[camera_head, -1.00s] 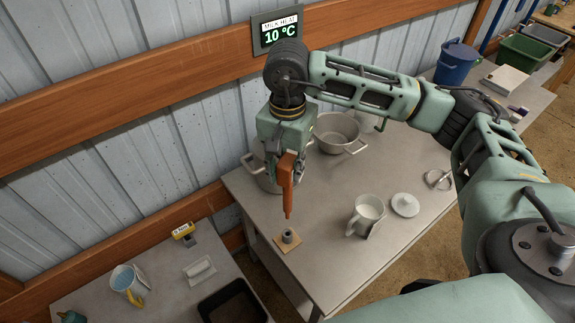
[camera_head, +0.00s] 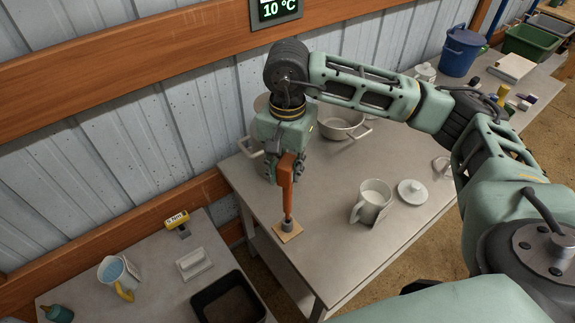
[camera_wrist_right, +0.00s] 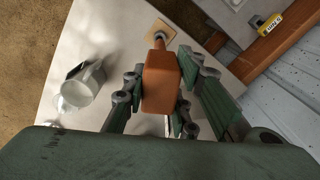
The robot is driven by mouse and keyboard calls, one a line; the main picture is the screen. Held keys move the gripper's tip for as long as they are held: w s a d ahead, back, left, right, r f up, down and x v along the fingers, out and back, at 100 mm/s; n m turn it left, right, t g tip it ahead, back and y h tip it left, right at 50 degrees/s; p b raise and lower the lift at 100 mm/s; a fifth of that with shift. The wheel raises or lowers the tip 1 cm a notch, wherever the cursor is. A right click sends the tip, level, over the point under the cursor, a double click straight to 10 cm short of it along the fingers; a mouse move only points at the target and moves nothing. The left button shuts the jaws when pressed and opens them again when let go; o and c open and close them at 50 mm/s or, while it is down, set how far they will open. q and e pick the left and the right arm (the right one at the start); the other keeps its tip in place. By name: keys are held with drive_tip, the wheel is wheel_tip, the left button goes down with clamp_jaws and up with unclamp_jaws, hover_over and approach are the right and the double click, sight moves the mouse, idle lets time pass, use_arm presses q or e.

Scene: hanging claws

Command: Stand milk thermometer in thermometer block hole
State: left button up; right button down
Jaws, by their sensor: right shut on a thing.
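The milk thermometer (camera_head: 287,182) has an orange handle and a thin stem that points down. My right gripper (camera_head: 284,172) is shut on the handle and holds it roughly upright; in the right wrist view the handle (camera_wrist_right: 161,82) sits between the fingers (camera_wrist_right: 163,76). The thermometer block (camera_head: 288,227) is a small dark cylinder on a square wooden base (camera_head: 289,236) near the table's left edge. The stem's lower end is at the top of the cylinder. I cannot tell whether it is inside the hole. My left gripper is not in view.
A metal pot (camera_head: 343,124) stands behind. A lower table at left holds a jug (camera_head: 117,276) and a black tray (camera_head: 228,303). The table front between block and mug is clear.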

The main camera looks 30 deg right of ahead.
idle(0.4)
drive_tip(key=shift+b, duration=0.7)
idle(0.6)
drive_tip(key=shift+f+b, duration=2.55)
drive_tip(key=c, duration=1.3)
unclamp_jaws()
drive_tip(key=shift+c, duration=0.2)
drive_tip(key=shift+r, duration=0.1)
wheel_tip(320, 180, up, 12)
drive_tip(key=shift+f, duration=0.1)
